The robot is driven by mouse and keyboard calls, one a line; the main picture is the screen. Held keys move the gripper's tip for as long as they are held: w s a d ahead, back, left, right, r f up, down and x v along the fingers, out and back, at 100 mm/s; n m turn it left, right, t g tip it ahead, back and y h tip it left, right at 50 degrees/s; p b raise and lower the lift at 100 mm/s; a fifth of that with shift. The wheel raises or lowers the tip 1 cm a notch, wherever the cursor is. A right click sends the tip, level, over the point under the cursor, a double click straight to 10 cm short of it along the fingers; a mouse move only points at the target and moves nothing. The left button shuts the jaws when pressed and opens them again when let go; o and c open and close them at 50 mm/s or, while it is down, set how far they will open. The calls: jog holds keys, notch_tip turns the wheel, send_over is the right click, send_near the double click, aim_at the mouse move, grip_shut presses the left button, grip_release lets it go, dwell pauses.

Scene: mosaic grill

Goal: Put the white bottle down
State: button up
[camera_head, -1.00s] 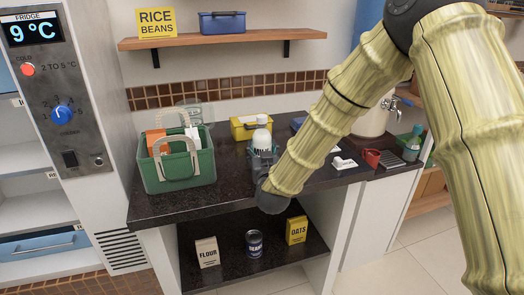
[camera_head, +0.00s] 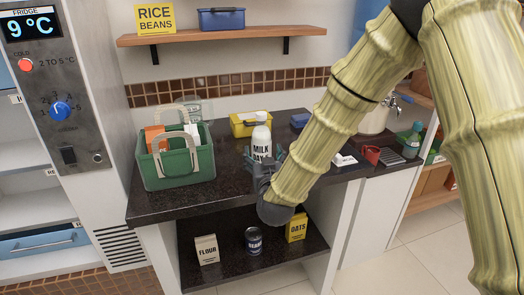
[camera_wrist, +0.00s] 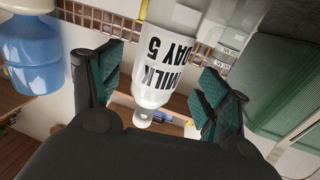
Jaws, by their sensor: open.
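The white bottle (camera_head: 261,137), labelled "MILK DAY 5", stands upright on the dark countertop (camera_head: 232,190). My gripper (camera_head: 266,160) is in front of it, at the end of my arm. In the wrist view the bottle (camera_wrist: 167,50) lies between the two green-padded fingers of my gripper (camera_wrist: 155,85), with gaps on both sides. The fingers are spread and do not touch it. The gripper hides the bottle's base in the head view.
A green basket (camera_head: 178,172) with packages stands left of the bottle. A yellow box (camera_head: 243,124) is behind it. A red mug (camera_head: 371,154) and a dispenser (camera_head: 374,120) are to the right. Flour (camera_head: 207,249), a can (camera_head: 254,240) and oats (camera_head: 296,228) sit on the lower shelf.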

jog(key=s, duration=0.7)
jog(key=shift+d+b, duration=0.35)
jog(key=shift+d, duration=0.05)
